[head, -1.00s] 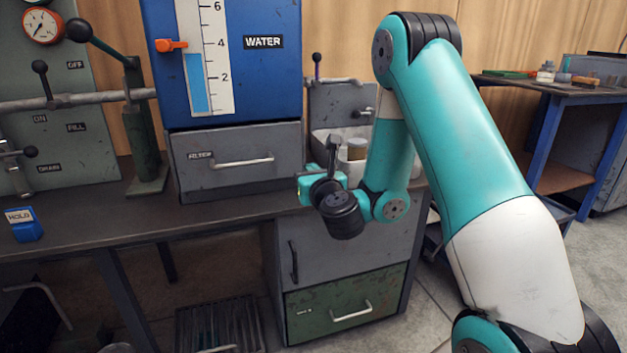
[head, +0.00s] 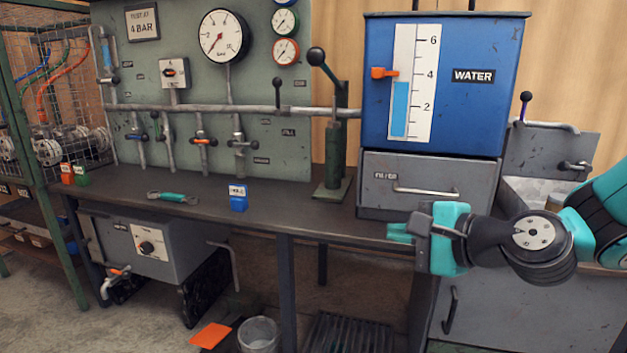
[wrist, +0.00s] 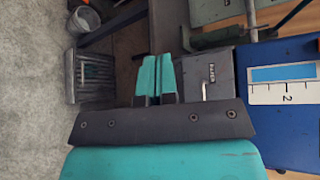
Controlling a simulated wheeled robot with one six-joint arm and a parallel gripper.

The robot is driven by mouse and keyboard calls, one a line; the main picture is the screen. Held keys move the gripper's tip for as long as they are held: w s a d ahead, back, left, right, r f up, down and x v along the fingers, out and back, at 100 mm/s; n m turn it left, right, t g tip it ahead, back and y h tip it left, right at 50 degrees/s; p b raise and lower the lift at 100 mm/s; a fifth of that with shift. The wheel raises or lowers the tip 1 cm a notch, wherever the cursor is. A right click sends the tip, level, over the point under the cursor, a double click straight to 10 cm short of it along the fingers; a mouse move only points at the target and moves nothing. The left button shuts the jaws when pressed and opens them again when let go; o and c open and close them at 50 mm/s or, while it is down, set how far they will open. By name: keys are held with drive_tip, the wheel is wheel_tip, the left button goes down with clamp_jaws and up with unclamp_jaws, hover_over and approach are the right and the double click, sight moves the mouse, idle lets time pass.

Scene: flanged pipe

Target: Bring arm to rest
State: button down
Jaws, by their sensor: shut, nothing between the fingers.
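My gripper (head: 400,233) is at the right of the head view, in front of the bench and the grey filter drawer (head: 428,185). Its teal fingers point left and are closed together with nothing in them. In the wrist view the two fingers (wrist: 157,78) lie side by side, with the filter drawer (wrist: 207,75) beyond them to the right. The arm comes in from the right edge; most of it is outside the head view.
The blue water tank (head: 480,110) stands above the drawer. A green hand pump (head: 333,150), blue tag block (head: 238,197) and teal-handled wrench (head: 172,197) are on the bench (head: 285,214). A bucket (head: 258,336) and orange sheet (head: 210,336) are on the floor.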

drive_tip(key=s+a+f+n+g+h, duration=0.1)
drive_tip(key=s+a+n+g, duration=0.2)
drive_tip(key=s+n+g, duration=0.7)
drive_tip(key=s+d+n+h, duration=0.4)
drive_tip(key=s+n+h, duration=0.1)
drive_tip(key=s+n, duration=0.65)
wheel_tip(320, 180, up, 34)
drive_tip(key=p, duration=3.4)
drive_tip(key=shift+s+f+m+g, duration=0.15)
drive_tip(key=shift+m+g, duration=0.25)
drive_tip(key=shift+m, duration=0.05)
drive_tip(key=shift+d, duration=0.1)
